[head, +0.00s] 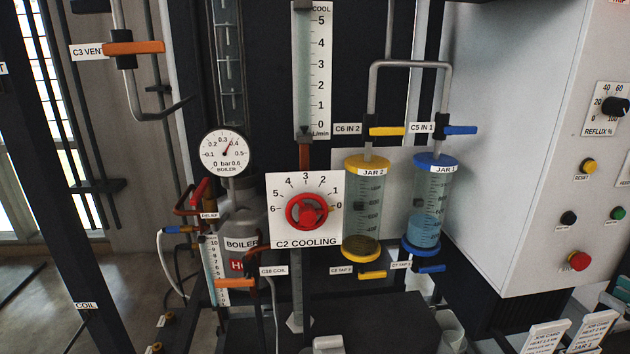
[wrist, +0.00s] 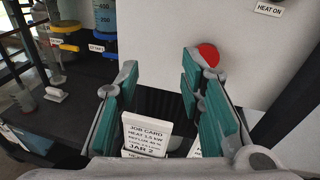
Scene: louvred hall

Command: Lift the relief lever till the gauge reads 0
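The boiler gauge (head: 223,152) is a round white dial at the left of the head view, marked in bar. Its needle points up and slightly right, at roughly 0.3 to 0.4. The red relief lever (head: 199,191) is below and left of the gauge, above a small RELIEF label (head: 209,215); its exact tilt is hard to make out. My gripper (wrist: 158,72) is open and empty in the wrist view, with teal pads apart. It faces the white cabinet, far to the right of the lever, near a red button (wrist: 209,54) and a job card (wrist: 146,132).
The C2 cooling dial (head: 305,211), jar 2 (head: 362,215) and jar 1 (head: 428,207) stand between the lever and the white cabinet (head: 530,130). An orange C3 vent handle (head: 134,47) juts out upper left. A blue-handled valve (head: 182,229) is just below the lever.

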